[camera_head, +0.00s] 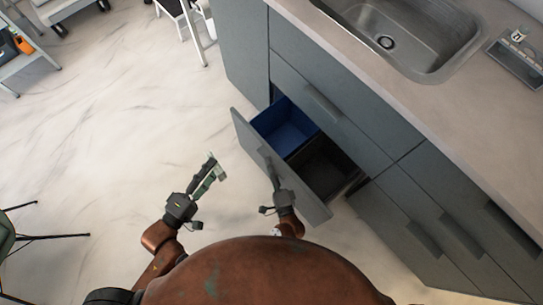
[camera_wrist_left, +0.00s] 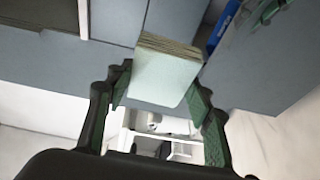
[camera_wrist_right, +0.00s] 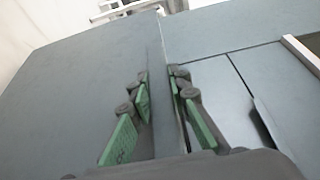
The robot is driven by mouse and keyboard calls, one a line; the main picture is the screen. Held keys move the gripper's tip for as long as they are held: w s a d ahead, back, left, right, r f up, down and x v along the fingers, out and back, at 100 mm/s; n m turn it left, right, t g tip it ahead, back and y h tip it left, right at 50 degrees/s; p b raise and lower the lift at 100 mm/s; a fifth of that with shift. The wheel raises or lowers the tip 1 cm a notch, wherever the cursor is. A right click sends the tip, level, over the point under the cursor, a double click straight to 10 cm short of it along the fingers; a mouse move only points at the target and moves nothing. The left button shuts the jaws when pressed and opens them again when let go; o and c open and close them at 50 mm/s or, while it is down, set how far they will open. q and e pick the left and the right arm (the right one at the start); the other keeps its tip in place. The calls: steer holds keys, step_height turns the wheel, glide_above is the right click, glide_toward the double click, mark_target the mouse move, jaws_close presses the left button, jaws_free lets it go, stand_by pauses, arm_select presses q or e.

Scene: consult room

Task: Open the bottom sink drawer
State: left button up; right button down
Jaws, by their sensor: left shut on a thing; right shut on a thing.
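The bottom sink drawer stands pulled out, its grey front (camera_head: 303,203) away from the cabinet. Inside are a blue bin (camera_head: 288,125) and a dark bin (camera_head: 322,165). My right gripper (camera_head: 273,177) is at the drawer front, shut on its handle (camera_head: 265,158); in the right wrist view the fingers (camera_wrist_right: 160,112) straddle the handle strip, partly hidden. My left gripper (camera_head: 215,170) is left of the drawer, over the floor. It is shut on a small pale green block with brown layered edges (camera_wrist_left: 165,78), clear of the drawer.
The counter with a steel sink (camera_head: 400,30) is above the drawers. Closed grey drawers and doors (camera_head: 440,215) stand to the right. A chair (camera_head: 15,240) is at the lower left and a cart (camera_head: 25,62) at the upper left. The floor left of the drawer is clear.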

steer(key=shift+s+d+f, duration=0.1)
steer(key=shift+s+f, duration=0.05)
steer(key=shift+f, duration=0.25)
steer(key=c, duration=2)
jaws_free()
steer(key=shift+o, duration=0.6)
steer(key=shift+r, duration=0.2)
steer(key=v, duration=1.1)
steer(key=shift+s+d, duration=0.15)
steer(key=shift+s, duration=0.2)
steer(key=shift+f, duration=0.1)
